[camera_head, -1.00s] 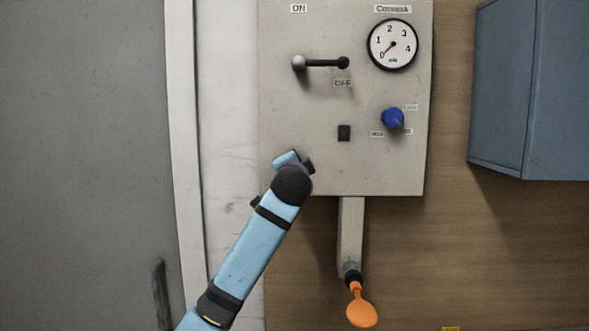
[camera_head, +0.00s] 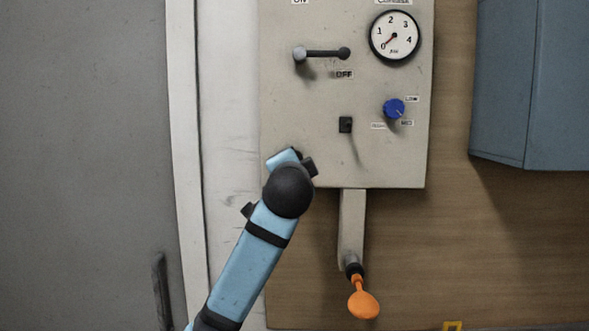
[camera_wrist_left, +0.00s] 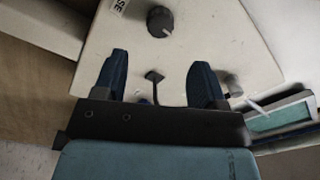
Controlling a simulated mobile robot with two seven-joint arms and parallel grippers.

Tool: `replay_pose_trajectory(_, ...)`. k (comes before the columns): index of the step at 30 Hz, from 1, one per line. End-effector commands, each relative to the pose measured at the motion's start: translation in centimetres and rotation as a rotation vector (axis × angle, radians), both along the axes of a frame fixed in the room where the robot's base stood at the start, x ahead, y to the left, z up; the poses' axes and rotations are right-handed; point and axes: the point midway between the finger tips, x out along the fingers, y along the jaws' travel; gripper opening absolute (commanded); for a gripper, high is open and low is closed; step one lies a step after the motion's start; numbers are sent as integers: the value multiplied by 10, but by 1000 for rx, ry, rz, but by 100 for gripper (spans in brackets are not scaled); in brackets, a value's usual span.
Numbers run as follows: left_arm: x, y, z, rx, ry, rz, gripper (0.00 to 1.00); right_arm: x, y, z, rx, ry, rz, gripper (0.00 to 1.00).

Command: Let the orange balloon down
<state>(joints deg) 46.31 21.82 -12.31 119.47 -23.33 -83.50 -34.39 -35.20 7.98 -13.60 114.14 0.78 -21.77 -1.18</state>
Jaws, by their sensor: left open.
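The orange balloon (camera_head: 363,303) hangs small and limp-looking from the dark nozzle (camera_head: 353,270) at the lower end of the grey pipe (camera_head: 350,230) under the panel (camera_head: 400,160). My left arm (camera_head: 265,235) reaches up from below to the panel's lower left, left of the balloon. Its fingers cannot be made out in the head view. In the left wrist view my left gripper (camera_wrist_left: 158,82) is open and empty, its two dark fingers facing the panel.
The panel carries a gauge (camera_head: 395,36) with its needle near 0, a horizontal lever (camera_head: 322,54) above an OFF label, and a blue knob (camera_head: 394,108). A blue cabinet (camera_head: 530,80) juts out at the right. A grey door (camera_head: 80,150) is at the left.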

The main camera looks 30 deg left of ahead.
Motion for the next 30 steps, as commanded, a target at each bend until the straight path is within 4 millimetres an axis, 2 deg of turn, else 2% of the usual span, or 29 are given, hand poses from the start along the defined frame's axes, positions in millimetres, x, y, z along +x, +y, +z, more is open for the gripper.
replay_pose_trajectory(3, -18, -11, -2, -2, -3, -3, 65, 0, 0, -5, -1, -1, 1, 43)
replay_pose_trajectory(9, -32, -20, -2, -1, -1, 0, 65, 1, 0, -5, 1, -5, 0, 43)
replay_pose_trajectory(26, -34, -21, -2, -1, 0, -1, 65, 2, -2, -5, -1, -7, -3, 43)
replay_pose_trajectory(29, -33, -22, -13, -13, 15, -10, 65, 1, -2, -6, -2, -6, -3, 43)
replay_pose_trajectory(30, -32, -24, -25, -26, 31, -18, 65, 1, -2, -6, -2, -6, -3, 43)
